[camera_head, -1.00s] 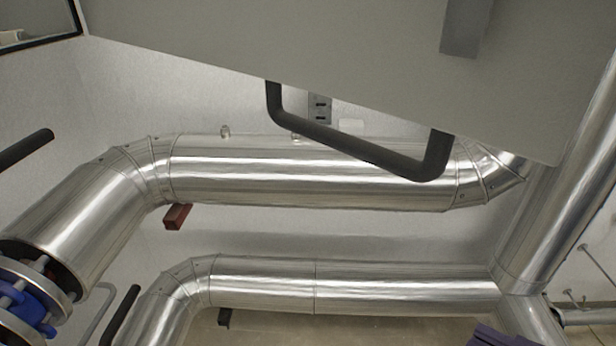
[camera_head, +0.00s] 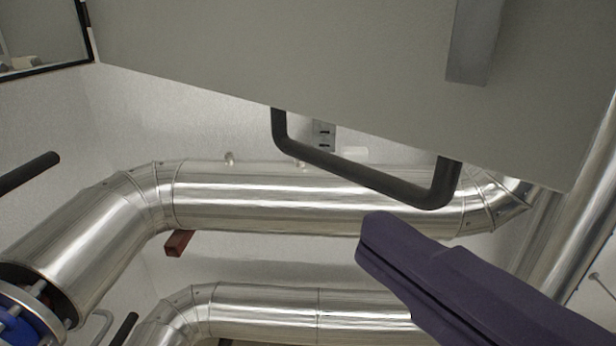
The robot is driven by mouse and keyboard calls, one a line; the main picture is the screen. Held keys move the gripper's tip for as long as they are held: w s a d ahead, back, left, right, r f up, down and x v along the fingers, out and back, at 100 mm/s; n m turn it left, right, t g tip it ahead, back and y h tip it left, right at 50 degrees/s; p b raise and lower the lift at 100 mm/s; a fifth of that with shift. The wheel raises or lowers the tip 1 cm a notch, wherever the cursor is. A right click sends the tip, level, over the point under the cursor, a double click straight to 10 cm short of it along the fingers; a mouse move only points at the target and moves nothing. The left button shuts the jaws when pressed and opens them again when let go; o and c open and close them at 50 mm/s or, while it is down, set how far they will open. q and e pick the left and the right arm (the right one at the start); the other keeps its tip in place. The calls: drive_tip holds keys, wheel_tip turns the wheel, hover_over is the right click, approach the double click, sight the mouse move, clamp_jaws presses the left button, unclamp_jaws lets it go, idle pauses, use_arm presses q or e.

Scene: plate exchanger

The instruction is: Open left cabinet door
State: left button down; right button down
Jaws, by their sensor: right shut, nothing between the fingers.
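A light grey cabinet panel (camera_head: 300,60) fills the top of the view, its lower edge slanting down to the right. A black U-shaped handle (camera_head: 365,175) is fixed near that lower edge. I cannot tell how far the panel stands open. My right gripper (camera_head: 372,240), dark purple, reaches in from the lower right. Its tip is just below the handle in the picture, and no contact with it shows. It is shut and empty. My left gripper is not in view.
Large silver pipes run behind and below the handle, an upper one (camera_head: 270,195) and a lower one (camera_head: 265,308). A grey bracket (camera_head: 474,40) sits on the panel. A black bar (camera_head: 28,173) and a blue-and-silver flange (camera_head: 25,320) are at the left.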

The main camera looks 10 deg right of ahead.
sight(377, 68)
use_arm(q)
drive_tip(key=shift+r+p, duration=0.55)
drive_tip(key=shift+p, duration=0.15)
use_arm(e)
drive_tip(key=w+d+f, duration=0.1)
drive_tip(key=w, duration=0.6)
drive_tip(key=shift+d, duration=0.25)
